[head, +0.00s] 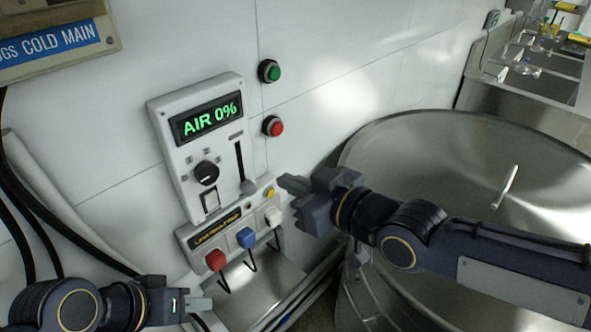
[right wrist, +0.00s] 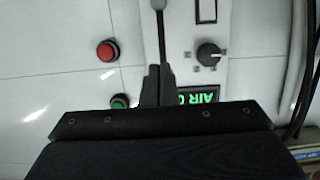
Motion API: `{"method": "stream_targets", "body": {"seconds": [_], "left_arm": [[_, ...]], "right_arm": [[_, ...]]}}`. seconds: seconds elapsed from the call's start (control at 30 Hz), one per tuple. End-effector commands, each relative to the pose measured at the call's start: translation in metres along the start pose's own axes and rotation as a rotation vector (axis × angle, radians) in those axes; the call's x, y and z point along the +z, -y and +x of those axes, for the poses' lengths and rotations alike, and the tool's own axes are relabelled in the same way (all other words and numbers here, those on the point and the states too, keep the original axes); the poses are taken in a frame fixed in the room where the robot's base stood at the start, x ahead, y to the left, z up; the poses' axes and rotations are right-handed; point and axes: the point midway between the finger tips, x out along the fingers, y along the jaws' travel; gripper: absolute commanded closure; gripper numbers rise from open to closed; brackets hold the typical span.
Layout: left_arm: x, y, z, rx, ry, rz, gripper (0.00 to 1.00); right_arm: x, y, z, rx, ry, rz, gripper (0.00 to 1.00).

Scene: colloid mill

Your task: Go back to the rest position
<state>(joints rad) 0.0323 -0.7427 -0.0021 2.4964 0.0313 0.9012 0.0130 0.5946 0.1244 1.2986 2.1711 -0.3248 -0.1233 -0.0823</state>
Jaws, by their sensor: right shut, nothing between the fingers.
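A white control panel (head: 180,150) on the wall has a green display (head: 208,120) reading "AIR 0%". It carries a black rotary knob (head: 206,173), a rocker switch (head: 210,200) and a slider (head: 249,187) at the low end of its slot. My right gripper (head: 283,186) is to the right of the panel, shut and empty; whether it touches the panel is unclear. In the right wrist view its shut fingers (right wrist: 155,85) overlap the slider slot in an upside-down view of the panel. My left gripper (head: 205,303) is low at the lower left; its finger gap is unclear.
A lower box has red (head: 215,260), blue (head: 246,237) and white (head: 273,216) switches. Green (head: 269,71) and red (head: 272,126) buttons are on the wall. A large lidded steel vessel (head: 450,150) stands behind my right arm. Black cables (head: 50,215) hang at left.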

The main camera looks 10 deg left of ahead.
Motion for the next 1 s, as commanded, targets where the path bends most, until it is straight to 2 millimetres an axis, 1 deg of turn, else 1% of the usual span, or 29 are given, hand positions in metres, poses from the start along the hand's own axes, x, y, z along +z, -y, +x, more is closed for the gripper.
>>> {"method": "stream_targets", "body": {"seconds": [0.1, 0.17, 0.27, 0.33, 0.37, 0.4, 0.47, 0.5, 0.53, 0.57, 0.6, 0.67, 0.7, 0.8, 0.9, 1.0], "left_arm": [[0.000, 0.000, 0.000, 0.000, 0.000, 0.000, 0.64], [0.000, 0.000, 0.000, 0.000, 0.000, 0.000, 0.64], [0.000, 0.000, 0.000, 0.000, 0.000, 0.000, 0.64], [0.000, 0.000, 0.000, 0.000, 0.000, 0.000, 0.64], [0.000, 0.000, 0.000, 0.000, 0.000, 0.000, 0.64], [0.000, 0.000, 0.000, 0.000, 0.000, 0.000, 0.64], [0.000, 0.000, 0.000, 0.000, 0.000, 0.000, 0.64], [0.000, 0.000, 0.000, 0.000, 0.000, 0.000, 0.64], [0.000, 0.000, 0.000, 0.000, 0.000, 0.000, 0.64], [0.000, 0.000, 0.000, 0.000, 0.000, 0.000, 0.64], [0.000, 0.000, 0.000, 0.000, 0.000, 0.000, 0.64], [0.000, 0.000, 0.000, 0.000, 0.000, 0.000, 0.64], [0.000, 0.000, 0.000, 0.000, 0.000, 0.000, 0.64], [0.000, 0.000, 0.000, 0.000, 0.000, 0.000, 0.64], [0.000, 0.000, 0.000, 0.000, 0.000, 0.000, 0.64], [0.000, 0.000, 0.000, 0.000, 0.000, 0.000, 0.64]], "right_arm": [[0.000, 0.000, 0.000, 0.001, 0.001, 0.000, 1.00], [0.004, -0.002, -0.001, 0.008, 0.015, -0.001, 1.00], [0.024, -0.012, -0.006, 0.057, 0.095, 0.000, 1.00], [0.049, -0.027, -0.018, 0.126, 0.196, 0.011, 1.00], [0.062, -0.035, -0.027, 0.167, 0.247, 0.023, 1.00], [0.079, -0.047, -0.042, 0.226, 0.316, 0.046, 1.00], [0.102, -0.064, -0.072, 0.321, 0.413, 0.099, 1.00], [0.115, -0.072, -0.094, 0.381, 0.468, 0.148, 1.00], [0.124, -0.077, -0.111, 0.422, 0.501, 0.189, 1.00], [0.133, -0.080, -0.128, 0.460, 0.531, 0.235, 1.00], [0.144, -0.082, -0.151, 0.506, 0.562, 0.304, 1.00], [0.158, -0.080, -0.182, 0.555, 0.592, 0.414, 1.00], [0.166, -0.076, -0.199, 0.574, 0.603, 0.488, 1.00], [0.185, -0.060, -0.232, 0.584, 0.611, 0.660, 1.00], [0.196, -0.044, -0.249, 0.560, 0.606, 0.787, 1.00], [0.202, -0.034, -0.257, 0.535, 0.601, 0.859, 1.00]]}}
